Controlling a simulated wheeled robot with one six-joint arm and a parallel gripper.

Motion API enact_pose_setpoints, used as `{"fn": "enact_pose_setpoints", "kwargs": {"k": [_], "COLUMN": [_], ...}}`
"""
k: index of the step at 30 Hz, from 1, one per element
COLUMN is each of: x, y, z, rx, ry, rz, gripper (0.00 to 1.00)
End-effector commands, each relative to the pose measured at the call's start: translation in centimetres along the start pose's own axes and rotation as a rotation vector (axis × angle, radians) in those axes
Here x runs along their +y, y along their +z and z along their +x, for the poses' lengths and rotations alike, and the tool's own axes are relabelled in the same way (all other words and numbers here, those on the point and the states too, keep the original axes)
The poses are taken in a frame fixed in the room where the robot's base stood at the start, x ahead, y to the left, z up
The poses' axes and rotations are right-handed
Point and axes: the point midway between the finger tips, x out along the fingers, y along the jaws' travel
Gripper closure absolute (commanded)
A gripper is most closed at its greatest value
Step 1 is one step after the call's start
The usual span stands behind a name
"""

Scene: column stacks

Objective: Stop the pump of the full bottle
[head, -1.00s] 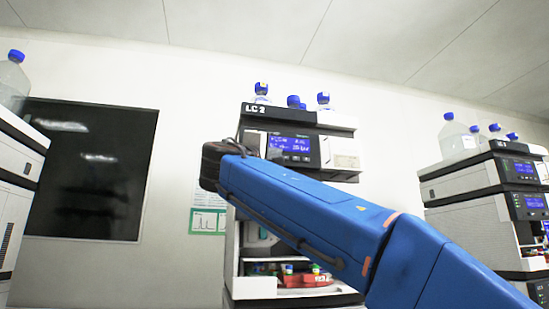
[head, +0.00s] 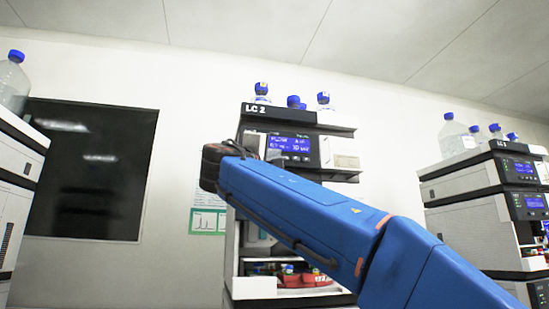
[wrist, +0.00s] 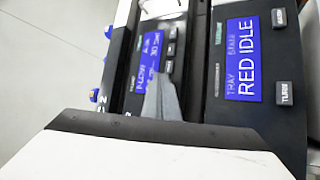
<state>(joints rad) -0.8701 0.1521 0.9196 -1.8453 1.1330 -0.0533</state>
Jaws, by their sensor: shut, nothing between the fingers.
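The LC 2 stack (head: 340,122) stands in the middle of the head view, with several blue-capped bottles (head: 323,100) on top. How full they are is hard to tell. Its upper module has a lit blue screen (head: 290,143), partly behind my arm. In the wrist view this screen (wrist: 147,63) shows blurred lines, one seeming to read FLOW, with small dark buttons (wrist: 170,50) beside it. My gripper (wrist: 160,90) is shut and empty, its fingers appearing over the lower part of that screen. Whether it touches the panel cannot be told. In the head view my arm hides most of the gripper.
A neighbouring panel (wrist: 250,60) reads TRAY and RED IDLE, with a TURN button (wrist: 285,93). Red items (head: 300,277) sit in an open bay below. Another bottle-topped stack (head: 470,185) stands right; an instrument with a bottle (head: 14,85) stands left. A dark wall panel (head: 90,170) hangs between.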

Motion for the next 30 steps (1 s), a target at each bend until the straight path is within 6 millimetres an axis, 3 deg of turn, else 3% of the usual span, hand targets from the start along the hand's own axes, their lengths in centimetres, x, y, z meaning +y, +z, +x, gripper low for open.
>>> {"fn": "enact_pose_setpoints", "kwargs": {"k": [30], "x": [-0.41], "y": [-0.41], "z": [0.55], "rx": [0.0], "ry": [0.0], "rz": [0.0], "gripper": [1.0]}}
